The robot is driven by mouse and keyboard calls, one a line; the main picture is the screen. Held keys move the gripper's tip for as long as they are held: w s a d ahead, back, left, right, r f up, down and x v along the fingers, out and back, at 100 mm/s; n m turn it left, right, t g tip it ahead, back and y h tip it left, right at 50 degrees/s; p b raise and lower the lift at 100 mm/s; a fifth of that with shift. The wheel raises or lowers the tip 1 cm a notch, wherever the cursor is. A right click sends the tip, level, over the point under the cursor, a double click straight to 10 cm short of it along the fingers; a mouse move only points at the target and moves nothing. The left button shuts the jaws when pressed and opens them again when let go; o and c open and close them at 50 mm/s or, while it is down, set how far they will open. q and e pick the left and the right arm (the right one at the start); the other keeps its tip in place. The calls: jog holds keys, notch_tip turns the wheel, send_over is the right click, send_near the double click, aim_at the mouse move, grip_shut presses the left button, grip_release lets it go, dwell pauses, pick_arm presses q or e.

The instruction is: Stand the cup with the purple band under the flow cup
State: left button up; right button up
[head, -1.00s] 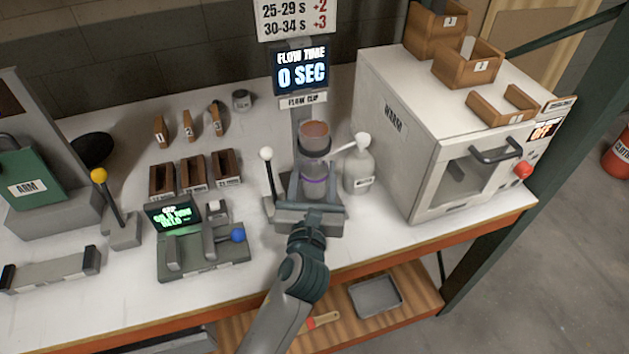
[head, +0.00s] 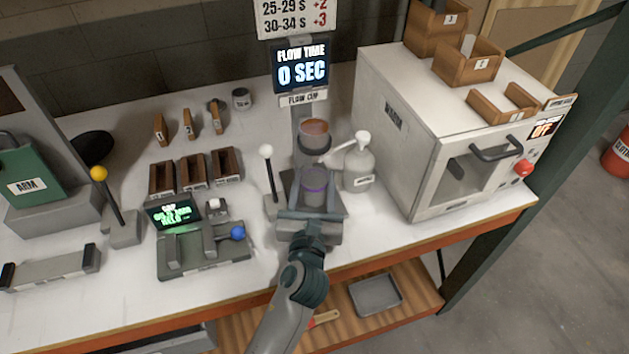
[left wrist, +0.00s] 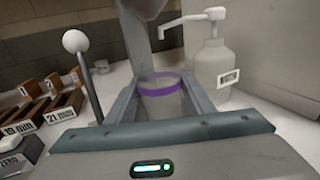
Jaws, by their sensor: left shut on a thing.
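The clear cup with the purple band (head: 315,186) is upright between the fingers of my left gripper (head: 313,192), which is shut on it. In the head view it is just below and in front of the flow cup (head: 314,134), a brownish open cup on a grey stand. A small gap shows between them. In the left wrist view the cup (left wrist: 162,98) sits between the two grey fingers (left wrist: 165,100), its purple band near the rim. The gripper hides the cup's base, so I cannot tell whether it rests on anything. My right gripper is not in view.
A white-knobbed lever (head: 267,153) stands left of the cup. A pump bottle (head: 358,166) stands close on the right, its spout reaching toward the flow cup. The white oven (head: 400,130) is farther right. A scale-like device (head: 202,250) is at front left.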

aim_at(314, 194)
pick_arm(q)
jog(key=shift+f, duration=0.15)
jog(key=o, duration=1.1)
jog(key=shift+o, duration=0.2)
jog(key=shift+r, duration=0.2)
jog(key=shift+s+f, duration=0.1)
jog(key=shift+s, duration=0.15)
jog(key=s, duration=0.2)
jog(key=s+b, duration=0.1)
jog(key=s, duration=0.4)
jog(key=shift+s+a, duration=0.3)
jog(key=shift+s, duration=0.1)
jog(key=s+b, duration=0.1)
jog(key=s, duration=0.2)
jog(key=shift+a, duration=0.15)
jog(key=shift+s, duration=0.35)
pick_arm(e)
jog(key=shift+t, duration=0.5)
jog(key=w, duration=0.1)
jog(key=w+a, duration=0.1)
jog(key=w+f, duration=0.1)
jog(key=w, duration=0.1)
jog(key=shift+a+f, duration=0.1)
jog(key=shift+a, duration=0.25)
